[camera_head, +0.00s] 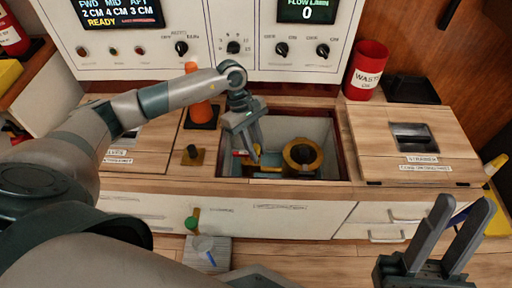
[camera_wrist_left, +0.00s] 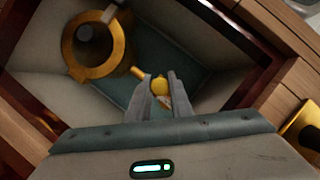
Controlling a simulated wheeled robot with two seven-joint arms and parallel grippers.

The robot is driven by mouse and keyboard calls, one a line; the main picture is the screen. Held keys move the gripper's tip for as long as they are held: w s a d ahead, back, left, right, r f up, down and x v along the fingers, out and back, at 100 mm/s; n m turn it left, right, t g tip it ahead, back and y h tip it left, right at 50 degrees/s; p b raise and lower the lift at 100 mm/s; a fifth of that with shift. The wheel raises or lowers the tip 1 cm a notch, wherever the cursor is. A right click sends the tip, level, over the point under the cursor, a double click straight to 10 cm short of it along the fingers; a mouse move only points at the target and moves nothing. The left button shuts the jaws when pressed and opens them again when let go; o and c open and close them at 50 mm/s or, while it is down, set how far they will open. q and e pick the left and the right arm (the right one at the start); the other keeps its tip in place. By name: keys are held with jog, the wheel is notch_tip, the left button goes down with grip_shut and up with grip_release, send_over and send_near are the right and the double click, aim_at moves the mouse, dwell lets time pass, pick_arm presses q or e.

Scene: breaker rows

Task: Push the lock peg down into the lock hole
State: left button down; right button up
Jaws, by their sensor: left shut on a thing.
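My left gripper (camera_head: 255,155) points down into the recessed well in the counter. In the left wrist view its fingers (camera_wrist_left: 161,82) are shut on a small yellow piece (camera_wrist_left: 160,86). This piece may be the lock peg, but the fingers hide much of it. A yellow bar (camera_wrist_left: 136,72) reaches from beside it toward a brass ring (camera_head: 302,154). The ring also shows in the left wrist view (camera_wrist_left: 78,62), with a dark post inside it. I cannot make out the lock hole. My right gripper (camera_head: 463,203) is open and empty at the lower right.
The well has a dark red rim (camera_head: 341,145). A red waste bin (camera_head: 366,70) and black tray (camera_head: 411,90) are behind right.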

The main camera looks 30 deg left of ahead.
pick_arm(q)
jog(key=shift+f+b, duration=0.55)
jog(key=shift+f, duration=0.2)
jog(key=c, duration=1.5)
grip_release()
jog(key=shift+r, duration=0.1)
jog(key=shift+r, duration=0.4)
notch_tip(320, 180, up, 4)
jog(key=shift+w+f+p, duration=0.1)
jog(key=shift+f+p, duration=0.15)
jog(key=shift+p, duration=0.65)
jog(key=d+r+p, duration=0.1)
jog(key=d+r, duration=0.1)
jog(key=d, duration=0.2)
jog(key=d+r+p, duration=0.1)
jog(key=d+r, duration=0.1)
jog(key=d, duration=0.1)
jog(key=s+d+r, duration=0.1)
jog(key=d+r, duration=0.1)
jog(key=d, duration=0.2)
jog(key=shift+s+d+r+p, duration=0.1)
jog(key=shift+d+r+p, duration=0.15)
jog(key=shift+d+p, duration=0.15)
jog(key=shift+s, duration=0.1)
